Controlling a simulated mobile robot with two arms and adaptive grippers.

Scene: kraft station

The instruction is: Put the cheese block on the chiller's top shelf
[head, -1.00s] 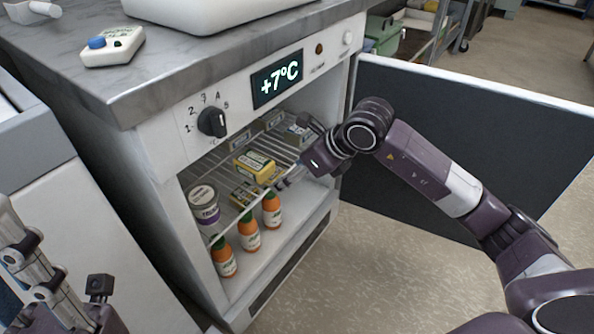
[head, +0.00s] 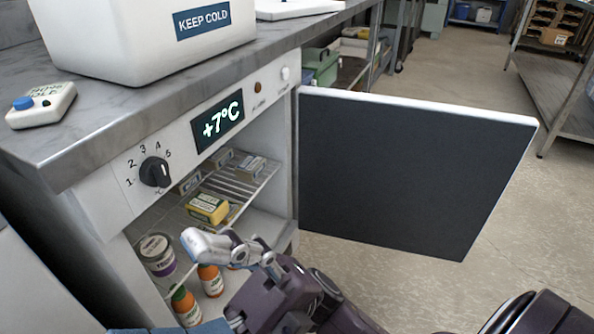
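A yellow block with a dark label (head: 207,208), which looks like the cheese block, lies on the wire top shelf (head: 232,185) of the open chiller (head: 115,205). Its print is too small to read. My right gripper (head: 160,286) is in front of the chiller, lower than the block and apart from it. Its fingers are spread wide with nothing seen between them, and the lower finger is cut by the bottom edge. My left gripper is out of view.
A white-lidded tub (head: 157,253) stands at the shelf's left. Several grey packs (head: 250,165) sit at the back. Orange bottles (head: 186,305) stand below, partly hidden by my gripper. The chiller door (head: 410,175) stands wide open to the right. A white KEEP COLD box (head: 120,40) is on the counter.

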